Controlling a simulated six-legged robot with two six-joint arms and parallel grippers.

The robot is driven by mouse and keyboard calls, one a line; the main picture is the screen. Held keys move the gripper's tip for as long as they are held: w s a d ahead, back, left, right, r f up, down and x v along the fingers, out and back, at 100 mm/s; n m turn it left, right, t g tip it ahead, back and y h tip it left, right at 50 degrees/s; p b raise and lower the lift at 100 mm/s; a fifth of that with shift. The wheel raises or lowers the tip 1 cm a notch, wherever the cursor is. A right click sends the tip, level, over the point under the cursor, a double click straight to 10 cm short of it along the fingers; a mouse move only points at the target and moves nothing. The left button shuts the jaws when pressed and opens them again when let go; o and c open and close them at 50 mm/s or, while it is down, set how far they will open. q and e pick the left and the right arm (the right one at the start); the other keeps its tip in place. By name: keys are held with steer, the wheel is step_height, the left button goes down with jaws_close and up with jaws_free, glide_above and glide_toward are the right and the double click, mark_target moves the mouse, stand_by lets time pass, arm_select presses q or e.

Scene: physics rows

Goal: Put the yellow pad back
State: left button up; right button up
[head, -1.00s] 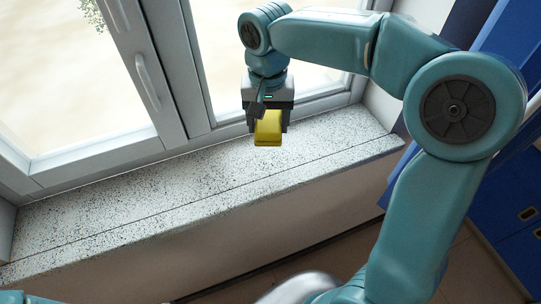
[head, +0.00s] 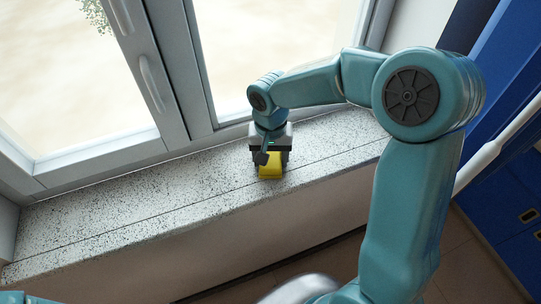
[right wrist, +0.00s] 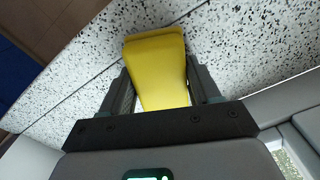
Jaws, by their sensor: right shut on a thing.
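The yellow pad (head: 270,168) is between the fingers of my right gripper (head: 270,166), over the speckled window sill (head: 120,205). My right gripper is shut on the pad and points down. In the right wrist view the pad (right wrist: 160,75) sits between both fingers, with its far end sticking out past them. The pad is at or just above the sill; I cannot tell whether it touches. My left gripper is not in view.
The window frame (head: 170,70) with its handle (head: 152,82) rises behind the sill. The sill is bare to the left of the pad. Its front edge drops to a wall below. Blue cabinets (head: 510,185) stand at the right.

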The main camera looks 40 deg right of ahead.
steer(key=shift+f, duration=0.2)
steer(key=o, duration=0.9)
steer(key=shift+w, duration=0.15)
steer(key=shift+o, duration=0.2)
steer(key=shift+r, duration=0.15)
step_height(320, 180, up, 12)
